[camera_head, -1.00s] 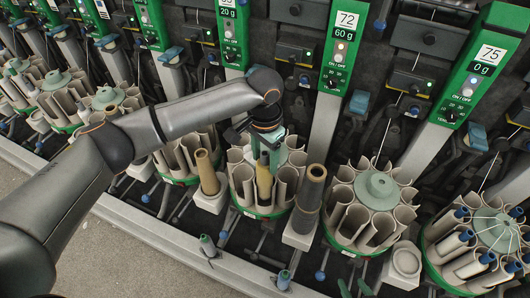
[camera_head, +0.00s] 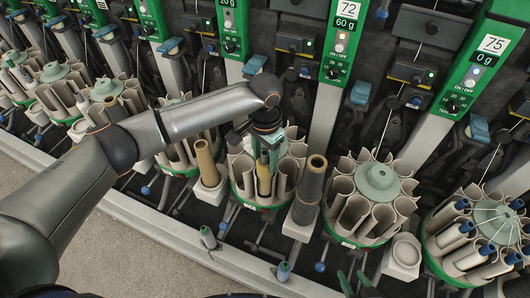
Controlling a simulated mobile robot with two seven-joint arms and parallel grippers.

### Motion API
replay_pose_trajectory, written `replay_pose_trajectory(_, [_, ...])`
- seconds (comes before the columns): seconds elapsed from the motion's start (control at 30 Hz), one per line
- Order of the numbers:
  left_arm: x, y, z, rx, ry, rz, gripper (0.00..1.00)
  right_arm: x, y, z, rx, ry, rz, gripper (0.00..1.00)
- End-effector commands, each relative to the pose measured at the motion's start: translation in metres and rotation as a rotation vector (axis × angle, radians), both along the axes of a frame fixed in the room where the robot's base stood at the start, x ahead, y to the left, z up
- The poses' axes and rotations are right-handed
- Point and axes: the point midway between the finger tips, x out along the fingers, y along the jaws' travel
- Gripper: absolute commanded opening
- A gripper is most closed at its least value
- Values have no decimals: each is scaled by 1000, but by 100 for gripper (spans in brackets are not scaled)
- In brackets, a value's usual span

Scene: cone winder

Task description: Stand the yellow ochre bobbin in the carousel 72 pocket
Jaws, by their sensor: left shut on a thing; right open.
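My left gripper (camera_head: 264,143) reaches down over a green-rimmed carousel (camera_head: 246,203) of beige pockets near the middle. It is shut on the yellow ochre bobbin (camera_head: 264,179), which is upright at the front of this carousel. The bobbin's lower end appears to be among the front pockets; I cannot tell how deep it sits. The fingers partly hide its top. The green panel marked 72 (camera_head: 345,33) stands above, to the right of this carousel.
Large tan cone (camera_head: 207,164) and grey-brown cone (camera_head: 311,190) stand close on either side of the carousel. Another carousel (camera_head: 378,178) with empty-looking pockets is to the right. The panel marked 75 (camera_head: 482,62) and a carousel with blue-tipped bobbins (camera_head: 480,236) are at far right.

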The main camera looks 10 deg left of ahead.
Motion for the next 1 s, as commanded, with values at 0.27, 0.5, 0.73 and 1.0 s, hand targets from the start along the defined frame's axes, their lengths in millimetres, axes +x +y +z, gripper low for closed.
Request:
replay_pose_trajectory(0.27, [0,0,-12,0,0,-1,15,0,0,-2,0,0,0,50])
replay_pose_trajectory(0.5, [0,0,-12,-1,-1,-1,15,0,0,-2,0,0,0,50])
replay_pose_trajectory(0.73, [0,0,-15,0,0,-1,15,0,0,-3,0,0,0,50])
replay_pose_trajectory(1.0, [0,0,-22,-1,0,-1,15,0,0,-4,0,0,0,50])
